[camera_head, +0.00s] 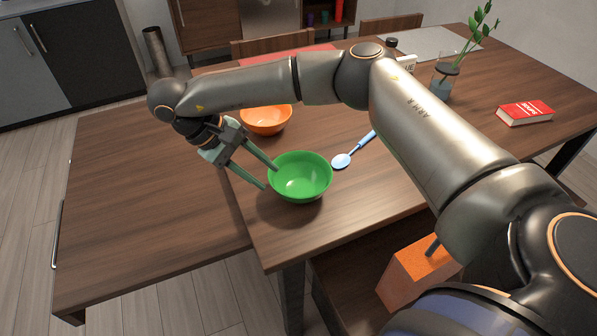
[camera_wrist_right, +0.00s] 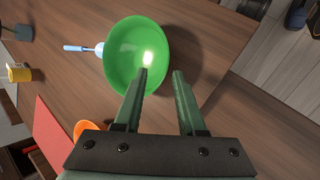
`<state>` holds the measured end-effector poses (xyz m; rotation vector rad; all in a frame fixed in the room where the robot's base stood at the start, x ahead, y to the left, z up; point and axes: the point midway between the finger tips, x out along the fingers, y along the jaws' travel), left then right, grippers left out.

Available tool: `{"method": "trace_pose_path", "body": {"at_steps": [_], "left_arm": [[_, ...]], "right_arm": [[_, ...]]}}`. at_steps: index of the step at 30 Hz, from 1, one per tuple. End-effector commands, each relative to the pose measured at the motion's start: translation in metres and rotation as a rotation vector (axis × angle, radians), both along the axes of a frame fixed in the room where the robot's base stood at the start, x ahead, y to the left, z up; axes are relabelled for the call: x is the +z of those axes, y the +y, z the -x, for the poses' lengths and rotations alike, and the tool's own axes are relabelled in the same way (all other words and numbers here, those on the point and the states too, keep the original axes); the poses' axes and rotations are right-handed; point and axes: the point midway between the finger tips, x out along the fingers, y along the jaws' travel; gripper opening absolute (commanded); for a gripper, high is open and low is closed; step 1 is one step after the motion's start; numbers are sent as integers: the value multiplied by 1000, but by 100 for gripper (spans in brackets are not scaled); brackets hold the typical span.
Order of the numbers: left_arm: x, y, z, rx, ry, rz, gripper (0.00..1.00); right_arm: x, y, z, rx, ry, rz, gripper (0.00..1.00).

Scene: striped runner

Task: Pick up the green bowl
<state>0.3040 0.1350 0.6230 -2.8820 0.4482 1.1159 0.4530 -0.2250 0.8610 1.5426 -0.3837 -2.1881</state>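The green bowl (camera_head: 300,178) stands upright and looks empty on the wooden table near its front edge. In the right wrist view the green bowl (camera_wrist_right: 122,50) fills the upper middle. My right gripper (camera_head: 271,178) is open at the bowl's left side, its two fingers pointing at the rim. In the wrist view the right gripper (camera_wrist_right: 161,73) has one fingertip over the bowl's inside and the other just outside its edge. Whether a finger touches the bowl I cannot tell. My left gripper is not in view.
An orange bowl (camera_head: 267,120) stands behind the gripper, and a blue spoon (camera_head: 352,152) lies right of the green bowl. A red book (camera_head: 525,112) and a glass vase (camera_head: 444,80) are farther right. The table's left part (camera_head: 140,200) is clear.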

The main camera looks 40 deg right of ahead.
Motion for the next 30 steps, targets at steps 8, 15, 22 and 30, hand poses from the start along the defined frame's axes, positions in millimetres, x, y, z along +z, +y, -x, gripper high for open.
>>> {"method": "trace_pose_path", "body": {"at_steps": [8, 15, 22, 30], "left_arm": [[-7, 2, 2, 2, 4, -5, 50], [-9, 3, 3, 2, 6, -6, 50], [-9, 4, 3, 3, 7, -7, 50], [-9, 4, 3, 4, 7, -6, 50]], "right_arm": [[-23, -12, 8, 0, 0, -3, 40], [-47, -20, 15, -1, 2, -3, 40], [-69, -32, 22, -2, 0, -3, 40], [-68, -32, 22, -1, -1, -3, 30]]}}
